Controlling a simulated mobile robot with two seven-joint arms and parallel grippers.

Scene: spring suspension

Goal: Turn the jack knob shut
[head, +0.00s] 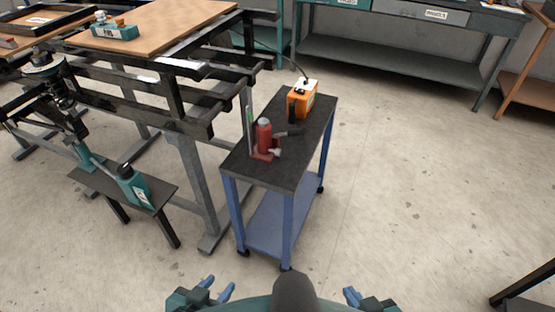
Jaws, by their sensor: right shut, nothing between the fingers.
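A red bottle jack (264,138) stands upright on the dark top of a blue-legged cart (248,172). A small pale knob-like part (276,152) shows low at its right side; whether it is turned shut is too small to tell. My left gripper (217,288) is at the bottom edge, fingers apart and empty. My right gripper (352,296) is at the bottom edge to the right, shut and empty. Both are well short of the cart and touch nothing.
An orange box (303,98) stands at the cart's far end. A dark metal frame (180,105) stands close left of the cart. A low stand (150,192) holds a teal bottle-like unit (132,184). Open floor (420,180) lies to the right.

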